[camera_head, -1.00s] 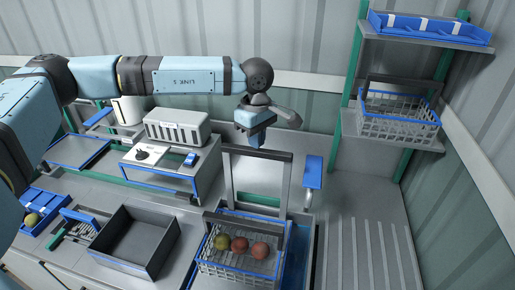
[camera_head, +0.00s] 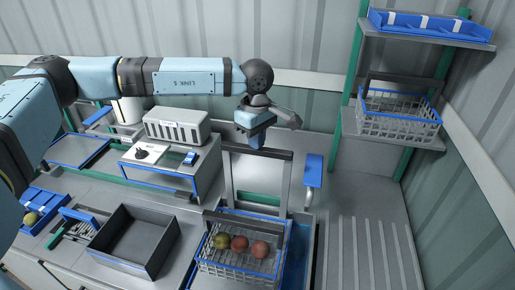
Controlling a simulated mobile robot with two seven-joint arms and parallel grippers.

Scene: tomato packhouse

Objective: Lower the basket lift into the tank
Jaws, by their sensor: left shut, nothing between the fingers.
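The wire basket (camera_head: 237,272) with a blue rim holds several tomatoes (camera_head: 240,244), one greenish and the others red. It sits at the bottom centre, at the front of a tall grey lift frame (camera_head: 228,180). The tank (camera_head: 299,250) shows as a blue-edged opening beside the basket; its inside is mostly hidden. A blue lever-like handle (camera_head: 313,170) stands right of the frame. My left gripper (camera_head: 257,143) is shut and empty, pointing down just above the frame's top bar. It appears apart from the handle. My right gripper is not in view.
A dark empty bin (camera_head: 134,266) stands left of the basket. Another basket (camera_head: 398,128) sits on the right shelf. The ribbed drainboard (camera_head: 372,250) at right is clear.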

